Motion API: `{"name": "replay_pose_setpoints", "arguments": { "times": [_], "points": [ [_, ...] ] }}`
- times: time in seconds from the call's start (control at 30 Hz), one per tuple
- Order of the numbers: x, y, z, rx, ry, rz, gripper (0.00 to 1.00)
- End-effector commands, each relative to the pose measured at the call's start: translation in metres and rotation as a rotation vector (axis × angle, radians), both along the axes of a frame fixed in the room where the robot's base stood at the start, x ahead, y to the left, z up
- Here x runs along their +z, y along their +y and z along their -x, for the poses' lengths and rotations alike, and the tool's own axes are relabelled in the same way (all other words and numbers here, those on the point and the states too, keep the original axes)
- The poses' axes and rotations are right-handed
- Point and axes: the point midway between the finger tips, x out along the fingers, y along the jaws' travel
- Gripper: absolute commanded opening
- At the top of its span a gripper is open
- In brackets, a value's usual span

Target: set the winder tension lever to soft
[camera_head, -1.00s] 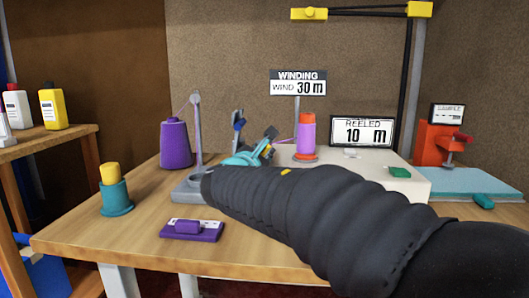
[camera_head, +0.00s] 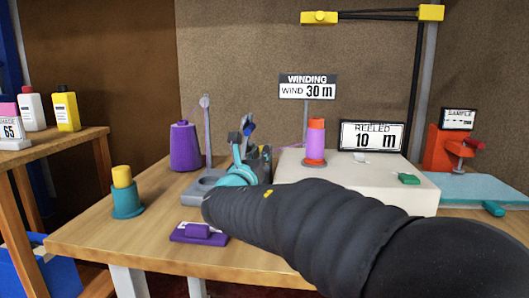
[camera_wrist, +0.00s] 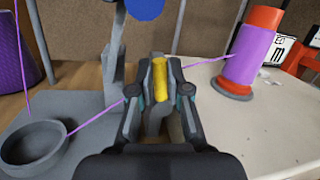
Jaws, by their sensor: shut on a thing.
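In the wrist view my gripper (camera_wrist: 160,88) is shut on a yellow upright grip (camera_wrist: 160,78), apparently the winder tension lever, with one finger on each side. Its lower part and any soft or firm marks are hidden. A grey post with a blue disc (camera_wrist: 145,7) stands just behind and left of the fingers. In the head view the blue disc (camera_head: 249,124) also shows, and my gripper (camera_head: 256,158) is beside it, partly hidden; the yellow grip cannot be made out there. A purple thread crosses behind the fingers to the wound spool (camera_wrist: 248,52) at right.
A purple thread cone (camera_head: 185,147) and a grey guide post (camera_head: 207,130) stand at left. Signs read "WIND 30 m" (camera_head: 307,87) and "REELED 10 m" (camera_head: 372,136). A purple block (camera_head: 198,234) lies in front.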

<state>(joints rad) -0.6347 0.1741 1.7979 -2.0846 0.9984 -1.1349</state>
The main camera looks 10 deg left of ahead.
Motion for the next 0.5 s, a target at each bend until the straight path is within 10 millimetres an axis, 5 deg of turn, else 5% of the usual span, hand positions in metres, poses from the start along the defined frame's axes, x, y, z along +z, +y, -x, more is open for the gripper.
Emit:
{"name": "replay_pose_setpoints", "arguments": {
  "times": [0.5],
  "points": [
    [-0.007, 0.015, -0.001, 0.0, 0.013, 0.361, 0.0]
  ]
}}
